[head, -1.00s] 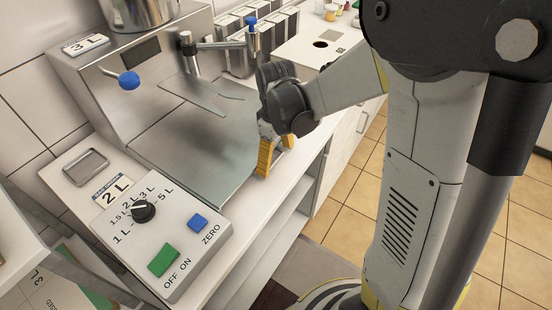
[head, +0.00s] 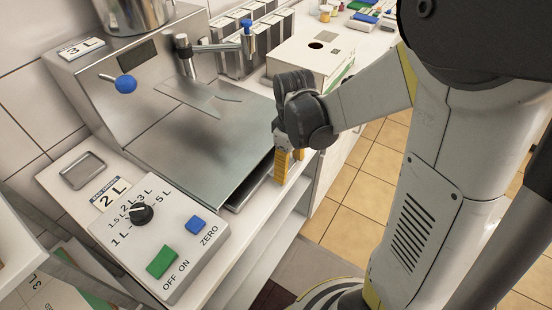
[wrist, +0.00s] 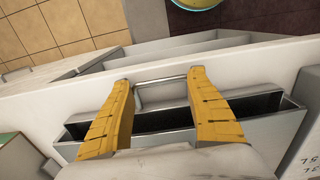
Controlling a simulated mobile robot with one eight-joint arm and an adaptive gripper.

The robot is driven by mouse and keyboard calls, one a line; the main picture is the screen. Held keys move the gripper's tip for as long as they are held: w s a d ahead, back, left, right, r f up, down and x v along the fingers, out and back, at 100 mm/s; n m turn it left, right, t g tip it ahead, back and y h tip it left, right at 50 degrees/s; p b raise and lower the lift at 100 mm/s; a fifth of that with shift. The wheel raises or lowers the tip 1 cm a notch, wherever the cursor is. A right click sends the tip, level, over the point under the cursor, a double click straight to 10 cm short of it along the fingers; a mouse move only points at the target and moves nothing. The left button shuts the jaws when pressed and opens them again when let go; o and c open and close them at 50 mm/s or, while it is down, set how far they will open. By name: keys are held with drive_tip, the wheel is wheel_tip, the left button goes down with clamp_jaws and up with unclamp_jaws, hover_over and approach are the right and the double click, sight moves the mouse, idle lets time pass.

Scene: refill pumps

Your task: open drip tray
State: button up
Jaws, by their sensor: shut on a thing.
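The drip tray (head: 252,186) is a grey metal tray under the metal plate of the dispenser. It is partly pulled out, and a strip of it shows along the plate's front edge. In the wrist view its dark, empty-looking inside (wrist: 160,122) shows as a long slot. A thin metal bar handle (wrist: 160,80) stands at its front. My gripper (head: 290,160) is at the tray's front. In the wrist view its yellow fingers (wrist: 160,79) are at the two ends of the handle, shut on it. The head view does not show the handle clearly.
A control box (head: 160,230) with a dial and green and blue buttons stands at the left front. The dispenser (head: 135,80) has a blue-knobbed lever. A white box (head: 312,55) and several containers stand behind. Open tiled floor (head: 355,195) lies to the right.

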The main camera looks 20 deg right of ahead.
drive_tip(key=s+d, duration=0.2)
drive_tip(key=s, duration=0.1)
drive_tip(key=s+d, duration=0.2)
drive_tip(key=s, duration=0.1)
drive_tip(key=s+d, duration=0.2)
drive_tip(key=s, duration=0.1)
drive_tip(key=shift+d+f+p, duration=0.1)
drive_tip(key=shift+d+p, duration=0.05)
drive_tip(key=shift+p, duration=0.15)
drive_tip(key=shift+w, duration=0.1)
drive_tip(key=o, duration=1.4)
drive_tip(key=shift+w, duration=0.1)
wheel_tip(320, 180, up, 12)
